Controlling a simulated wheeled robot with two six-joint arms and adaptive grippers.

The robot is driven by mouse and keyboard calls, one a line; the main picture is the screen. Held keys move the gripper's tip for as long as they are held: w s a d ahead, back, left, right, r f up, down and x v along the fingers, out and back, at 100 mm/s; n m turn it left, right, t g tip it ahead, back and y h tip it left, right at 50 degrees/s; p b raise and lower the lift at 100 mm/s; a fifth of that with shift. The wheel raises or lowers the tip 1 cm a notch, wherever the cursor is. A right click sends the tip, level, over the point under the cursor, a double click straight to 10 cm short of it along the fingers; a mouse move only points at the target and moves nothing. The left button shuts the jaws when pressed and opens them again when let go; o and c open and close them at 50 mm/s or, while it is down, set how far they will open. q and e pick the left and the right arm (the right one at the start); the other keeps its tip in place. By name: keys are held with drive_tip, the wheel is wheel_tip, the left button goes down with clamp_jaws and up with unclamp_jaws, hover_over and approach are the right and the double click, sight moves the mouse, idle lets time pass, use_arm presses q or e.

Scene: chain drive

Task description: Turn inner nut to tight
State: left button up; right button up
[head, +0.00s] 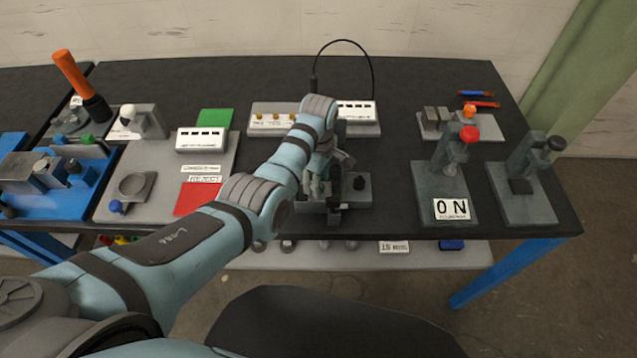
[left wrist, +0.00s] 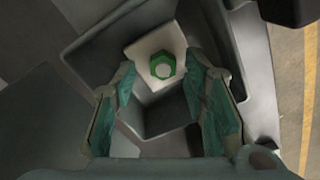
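The green hex nut (left wrist: 163,66) with a pale round centre shows in the left wrist view, on a light plate in a dark grey fixture. I cannot tell whether it is the inner nut or how tight it is. My left gripper (left wrist: 160,78) is open, its teal-padded fingers on either side of the nut in the picture with gaps to it. In the head view my left gripper (head: 318,187) is over the grey fixture (head: 357,195) at the table's front middle; the arm and gripper hide the nut there. My right gripper is not in view.
Right of the fixture stand a grey device with a red knob (head: 469,134) and an ON label, and another with a black knob (head: 556,143). A grey board with a red square (head: 199,198) lies left. Behind stands a labelled box (head: 358,112) with a cable.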

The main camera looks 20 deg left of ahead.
use_arm(q)
drive_tip(key=shift+w+f, duration=0.1)
drive_tip(key=shift+f, duration=0.2)
drive_tip(key=shift+s+r, duration=0.2)
drive_tip(key=shift+s, duration=0.15)
drive_tip(key=shift+c, duration=0.4)
drive_tip(key=c, duration=0.3)
clamp_jaws()
